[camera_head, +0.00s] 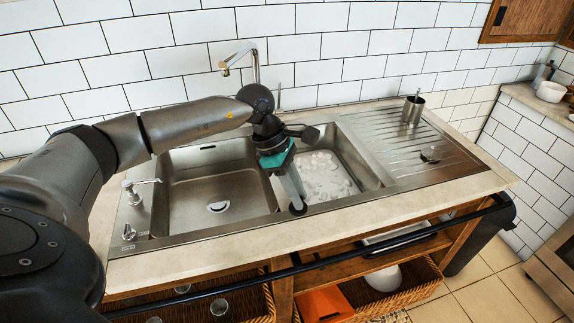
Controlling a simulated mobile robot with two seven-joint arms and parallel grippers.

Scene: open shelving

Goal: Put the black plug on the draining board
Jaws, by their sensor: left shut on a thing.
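The black plug (298,210) is at the fingertips of my left gripper (296,202), near the front rim of the sink by the divider between the two basins. The gripper is shut on it and points downward; whether the plug touches the sink rim I cannot tell. The ridged steel draining board (385,138) lies to the right of the right basin, right of the gripper. A metal cup (412,111) with something thin in it stands at its back, and a small dark and clear object (430,154) sits near its right side. My right gripper is not in view.
The left basin (215,190) is empty apart from a small pale drain fitting. The right basin holds several pale, glassy items (325,177). The tap (240,58) rises behind the sink. A dark bar (400,237) runs along the counter front. The draining board's front half is mostly clear.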

